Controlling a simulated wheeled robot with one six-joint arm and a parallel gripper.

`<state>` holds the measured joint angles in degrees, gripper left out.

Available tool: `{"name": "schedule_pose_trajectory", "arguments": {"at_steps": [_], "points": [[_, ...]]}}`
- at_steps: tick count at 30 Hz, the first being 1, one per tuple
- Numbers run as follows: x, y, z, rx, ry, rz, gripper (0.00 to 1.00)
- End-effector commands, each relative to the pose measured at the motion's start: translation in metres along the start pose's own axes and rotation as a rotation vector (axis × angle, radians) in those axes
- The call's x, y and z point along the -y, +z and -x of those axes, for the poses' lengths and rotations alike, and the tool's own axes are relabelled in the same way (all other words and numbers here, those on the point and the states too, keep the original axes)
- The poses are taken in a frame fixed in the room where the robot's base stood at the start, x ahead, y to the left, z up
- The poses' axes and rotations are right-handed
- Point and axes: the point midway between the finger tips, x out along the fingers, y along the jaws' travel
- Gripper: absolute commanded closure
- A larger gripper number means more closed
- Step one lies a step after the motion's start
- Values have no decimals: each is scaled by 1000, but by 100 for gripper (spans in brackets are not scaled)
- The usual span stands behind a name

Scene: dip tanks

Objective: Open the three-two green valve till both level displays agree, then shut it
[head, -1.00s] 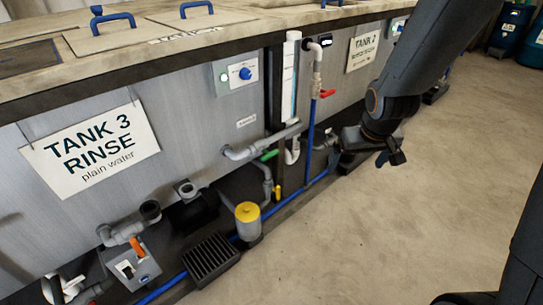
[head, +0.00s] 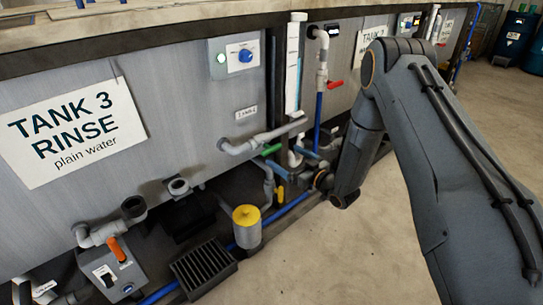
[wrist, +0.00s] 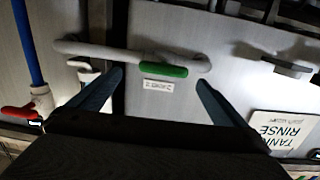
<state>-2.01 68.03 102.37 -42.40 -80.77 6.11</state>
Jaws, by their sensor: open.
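The green valve handle (head: 271,150) sits low on the grey pipe between Tank 3 and Tank 2. In the wrist view the green handle (wrist: 163,70) lies roughly along the grey pipe (wrist: 110,50), above a small label (wrist: 158,86). My gripper (head: 288,161) is open, close to the handle. In the wrist view its fingers stand apart on either side of the handle, with gaps; contact cannot be told. A tall level tube (head: 293,75) stands between the tanks. A small dark display (head: 332,30) is on Tank 2; its reading is too small to tell.
A red valve handle (head: 335,84) is on the pipe right of the level tube. A yellow-topped canister (head: 246,222), a black grate (head: 203,265) and an orange handle (head: 117,248) are low in front of Tank 3.

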Motion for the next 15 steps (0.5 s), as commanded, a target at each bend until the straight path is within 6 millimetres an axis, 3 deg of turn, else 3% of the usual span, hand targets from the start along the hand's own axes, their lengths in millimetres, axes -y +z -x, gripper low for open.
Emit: {"name": "schedule_pose_trajectory", "arguments": {"at_steps": [7,15], "points": [[7,5,-12,-40,-26,-4,3],[8,3,-53,-39,-24,-4,3]]}}
